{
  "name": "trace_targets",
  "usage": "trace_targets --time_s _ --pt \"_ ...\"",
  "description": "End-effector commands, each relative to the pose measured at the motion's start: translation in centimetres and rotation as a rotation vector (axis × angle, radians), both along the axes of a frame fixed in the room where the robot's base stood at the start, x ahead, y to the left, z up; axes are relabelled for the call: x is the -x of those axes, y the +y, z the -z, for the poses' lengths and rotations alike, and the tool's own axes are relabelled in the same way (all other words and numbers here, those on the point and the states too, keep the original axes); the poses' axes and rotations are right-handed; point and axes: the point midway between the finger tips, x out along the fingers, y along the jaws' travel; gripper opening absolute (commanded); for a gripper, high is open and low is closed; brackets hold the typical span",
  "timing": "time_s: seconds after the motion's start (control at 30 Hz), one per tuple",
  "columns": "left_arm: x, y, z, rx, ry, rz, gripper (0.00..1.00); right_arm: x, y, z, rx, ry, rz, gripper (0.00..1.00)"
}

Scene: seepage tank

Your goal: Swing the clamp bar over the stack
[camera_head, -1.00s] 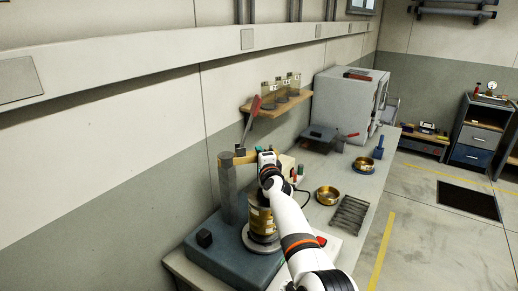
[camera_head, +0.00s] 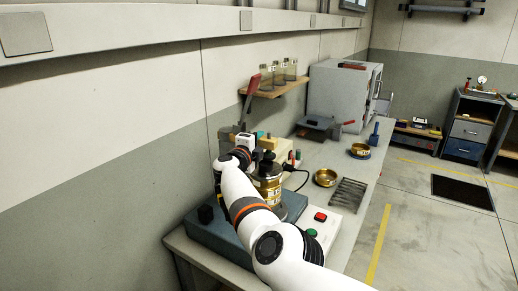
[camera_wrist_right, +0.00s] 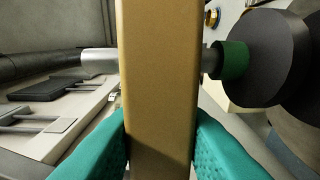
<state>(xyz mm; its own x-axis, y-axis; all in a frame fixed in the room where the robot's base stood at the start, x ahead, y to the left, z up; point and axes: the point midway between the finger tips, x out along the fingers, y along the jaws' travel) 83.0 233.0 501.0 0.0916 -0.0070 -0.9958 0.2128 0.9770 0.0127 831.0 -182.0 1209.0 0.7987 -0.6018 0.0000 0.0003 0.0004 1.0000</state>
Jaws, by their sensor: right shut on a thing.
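The stack (camera_head: 267,190) of brass-coloured sieves stands upright on the blue machine base, partly hidden by my right arm. The clamp bar (camera_head: 267,143) is a tan-gold bar that shows just right of my right gripper (camera_head: 244,142), at about the height of the stack's dark top. I cannot tell if it touches the stack. In the right wrist view the bar (camera_wrist_right: 158,60) runs through the middle of the picture, and the teal fingers of my right gripper (camera_wrist_right: 160,130) are shut on it from both sides. My left gripper is not in view.
The blue base (camera_head: 215,238) carries a small black block (camera_head: 206,214). A white control box (camera_head: 318,222) with red and green buttons stands beside it. A brass pan (camera_head: 325,177) and a dark rack (camera_head: 348,194) lie to the right. A wall shelf (camera_head: 275,88) holds jars behind.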

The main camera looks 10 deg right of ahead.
Motion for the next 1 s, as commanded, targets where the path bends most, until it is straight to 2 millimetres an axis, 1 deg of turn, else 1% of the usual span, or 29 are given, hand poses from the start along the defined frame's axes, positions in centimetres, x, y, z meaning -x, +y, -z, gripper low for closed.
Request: trace_targets --time_s 0.03,0.1,0.53,0.57,0.6,1.0 --pt "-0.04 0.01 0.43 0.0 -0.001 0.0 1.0 0.04 -0.09 0.22 0.001 0.001 0.009 0.0" --pt "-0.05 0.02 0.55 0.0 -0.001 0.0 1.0 0.12 -0.11 0.16 0.002 0.001 0.019 0.0" --pt "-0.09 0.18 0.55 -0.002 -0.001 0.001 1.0 0.19 -0.2 -0.01 0.002 0.001 0.028 0.0" --pt "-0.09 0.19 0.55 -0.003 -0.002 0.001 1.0 0.18 -0.21 -0.01 0.002 0.0 0.029 0.3" --pt "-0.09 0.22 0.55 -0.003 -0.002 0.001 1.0 0.18 -0.22 -0.01 0.001 0.0 0.029 0.36" --pt "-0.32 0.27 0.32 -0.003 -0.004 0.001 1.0 0.23 -0.03 -0.06 0.0 0.0 0.026 0.36"
